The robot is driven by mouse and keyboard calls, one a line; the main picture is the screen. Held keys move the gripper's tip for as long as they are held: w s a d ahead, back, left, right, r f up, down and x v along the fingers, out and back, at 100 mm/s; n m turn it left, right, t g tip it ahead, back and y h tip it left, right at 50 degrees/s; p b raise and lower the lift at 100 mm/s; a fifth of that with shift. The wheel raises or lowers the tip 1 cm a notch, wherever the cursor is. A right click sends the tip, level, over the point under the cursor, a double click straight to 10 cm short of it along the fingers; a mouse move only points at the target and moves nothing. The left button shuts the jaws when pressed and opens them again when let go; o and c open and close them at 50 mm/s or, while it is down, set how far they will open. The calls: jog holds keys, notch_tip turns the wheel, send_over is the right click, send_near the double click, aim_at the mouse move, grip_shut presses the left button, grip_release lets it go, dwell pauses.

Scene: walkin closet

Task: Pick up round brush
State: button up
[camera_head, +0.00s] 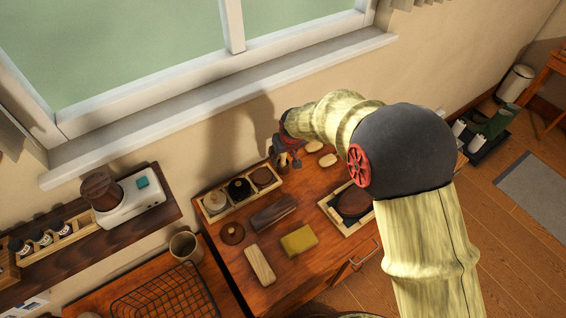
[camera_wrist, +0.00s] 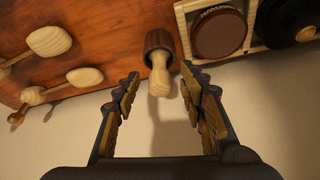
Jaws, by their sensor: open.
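The round brush (camera_wrist: 160,82) has a dark brown, round head and a pale wooden knob handle. In the wrist view it is at the upper middle, near the edge of the wooden top. My gripper (camera_wrist: 160,76) is open, with one finger on each side of the handle and visible gaps on both sides. In the head view my gripper (camera_head: 287,156) is low over the back of the wooden top by the wall, and it largely hides the brush there.
A tray of round tins (camera_head: 214,204) is close to my gripper. The wall and window sill (camera_head: 230,105) are close behind.

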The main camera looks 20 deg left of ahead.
jog(key=shift+c, duration=0.5)
grip_shut()
jog(key=shift+r, duration=0.15)
notch_tip(320, 180, up, 10)
jog(key=shift+f+p, duration=0.1)
jog(key=shift+p, duration=0.7)
